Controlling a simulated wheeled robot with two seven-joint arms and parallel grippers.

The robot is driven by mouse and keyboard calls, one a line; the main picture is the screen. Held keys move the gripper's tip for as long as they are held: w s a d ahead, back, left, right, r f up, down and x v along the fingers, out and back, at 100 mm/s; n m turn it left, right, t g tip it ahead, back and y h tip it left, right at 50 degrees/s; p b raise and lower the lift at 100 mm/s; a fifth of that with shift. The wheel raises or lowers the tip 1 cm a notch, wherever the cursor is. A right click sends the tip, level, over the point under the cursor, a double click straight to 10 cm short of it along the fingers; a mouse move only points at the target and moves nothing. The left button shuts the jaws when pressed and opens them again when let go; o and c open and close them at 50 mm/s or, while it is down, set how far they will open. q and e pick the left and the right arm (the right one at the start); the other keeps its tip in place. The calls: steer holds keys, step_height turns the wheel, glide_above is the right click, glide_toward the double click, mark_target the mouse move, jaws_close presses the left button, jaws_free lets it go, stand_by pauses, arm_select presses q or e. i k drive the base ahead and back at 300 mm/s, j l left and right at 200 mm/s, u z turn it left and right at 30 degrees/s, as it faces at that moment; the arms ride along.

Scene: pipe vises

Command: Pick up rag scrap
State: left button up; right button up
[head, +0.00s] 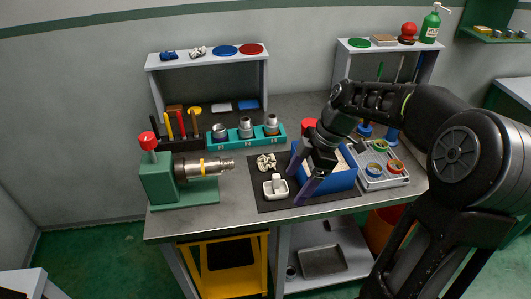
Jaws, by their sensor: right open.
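A crumpled off-white cloth scrap (266,162) lies on the dark mat (262,204) on the grey workbench. My right gripper (301,179) reaches in from the right, above the mat, and is open and empty. Its fingers point down, to the right of the crumpled scrap and apart from it. Two more crumpled cloths sit on the left shelf top: a dark blue one (168,55) and a whitish one (197,52). My left gripper is not in view.
A white bottle-like item (276,185) stands on the mat close to the scrap. A blue bin (340,181) is behind my gripper, with a grey tray (390,183) of coloured rings beside it. A green vise (160,180) holding a metal pipe and a teal socket rack (222,141) stand left.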

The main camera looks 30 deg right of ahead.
mark_target(264, 162)
steer(key=i+l, duration=0.2)
steer(key=i, duration=0.2)
steer(key=i+l, duration=0.25)
steer(key=i, duration=0.15)
